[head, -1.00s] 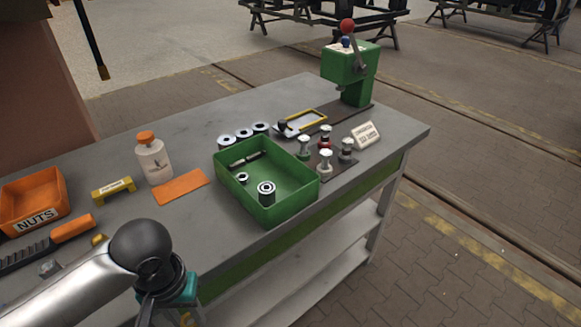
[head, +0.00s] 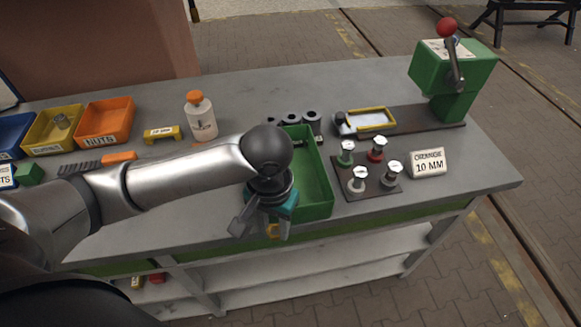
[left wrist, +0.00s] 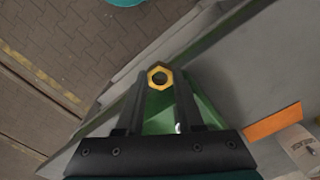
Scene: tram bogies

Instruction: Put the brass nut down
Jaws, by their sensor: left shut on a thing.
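My left gripper (head: 262,232) is shut on the brass nut (head: 272,231), held up at the near left side of the green tray (head: 318,185). In the left wrist view the six-sided nut (left wrist: 160,77) sits between the fingertips, its hole facing the camera. Green tray surface (left wrist: 205,110) shows behind the fingers there. My arm and gripper hide much of the tray's left part and its contents in the head view. I cannot tell the nut's exact height. My right gripper is not in view.
An orange bin marked NUTS (head: 105,122) and a yellow bin (head: 52,130) stand at the left. A white bottle (head: 201,120) stands behind my arm.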

